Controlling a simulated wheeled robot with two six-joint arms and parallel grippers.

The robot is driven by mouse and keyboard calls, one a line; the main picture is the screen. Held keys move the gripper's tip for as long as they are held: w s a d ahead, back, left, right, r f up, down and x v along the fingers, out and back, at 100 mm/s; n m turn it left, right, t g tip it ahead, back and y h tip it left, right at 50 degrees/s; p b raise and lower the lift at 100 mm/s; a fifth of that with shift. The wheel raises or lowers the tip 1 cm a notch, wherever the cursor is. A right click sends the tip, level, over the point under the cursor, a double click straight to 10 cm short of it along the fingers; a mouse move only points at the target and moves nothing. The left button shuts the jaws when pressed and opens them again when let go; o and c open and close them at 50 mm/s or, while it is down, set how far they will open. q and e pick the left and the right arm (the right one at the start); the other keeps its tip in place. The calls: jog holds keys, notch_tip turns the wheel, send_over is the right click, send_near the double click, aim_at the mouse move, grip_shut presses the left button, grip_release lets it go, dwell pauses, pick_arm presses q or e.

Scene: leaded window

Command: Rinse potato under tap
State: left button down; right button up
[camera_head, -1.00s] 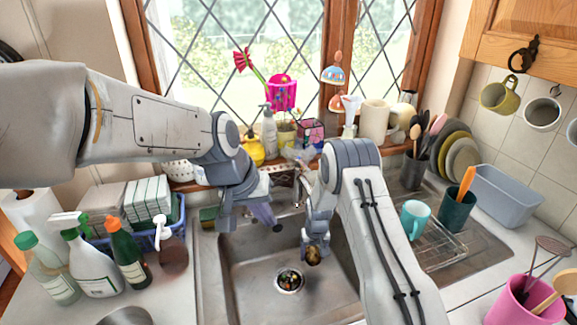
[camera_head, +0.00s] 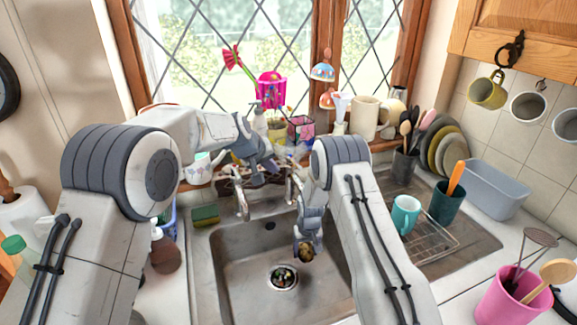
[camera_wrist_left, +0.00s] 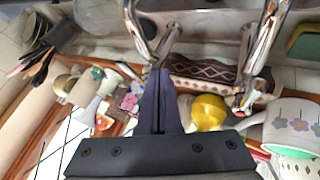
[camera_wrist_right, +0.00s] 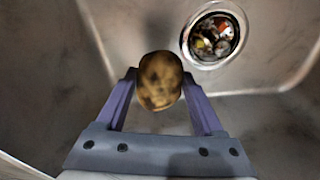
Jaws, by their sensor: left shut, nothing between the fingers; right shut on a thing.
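The potato (camera_head: 303,252), brown with dark spots, is in my right gripper (camera_head: 308,247) above the sink basin (camera_head: 235,280). In the right wrist view the potato (camera_wrist_right: 160,72) sits between the fingertips of my shut right gripper (camera_wrist_right: 159,82). Two chrome taps stand at the sink's back: a left tap (camera_head: 241,203) and a right tap (camera_head: 291,190), partly hidden by my right arm. My left gripper (camera_head: 272,167) is shut and empty, above and between the taps. In the left wrist view its closed fingers (camera_wrist_left: 163,75) point between the taps. I see no clear water stream.
The drain (camera_head: 283,278) holds several scraps. A green-yellow sponge (camera_head: 205,215) lies left of the taps. Bottles and ornaments crowd the windowsill behind my left gripper. A teal mug (camera_head: 405,215) stands on the rack at right. The basin is otherwise clear.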

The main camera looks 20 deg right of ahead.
aim_at(296, 165)
pick_arm(q)
jog(key=shift+w+d+f, duration=0.2)
jog(key=shift+w+d, duration=0.05)
jog(key=shift+d, duration=0.6)
jog(key=shift+w+d+f, duration=0.25)
jog(key=shift+d, duration=0.65)
jog(key=shift+w+d+f, duration=0.2)
jog(key=shift+w+d, duration=0.05)
jog(key=shift+d, duration=0.6)
jog(key=shift+s+d, duration=0.15)
jog(key=shift+d, duration=0.45)
jog(key=shift+s+d, duration=0.15)
jog(key=shift+d, duration=0.45)
jog(key=shift+a, duration=0.15)
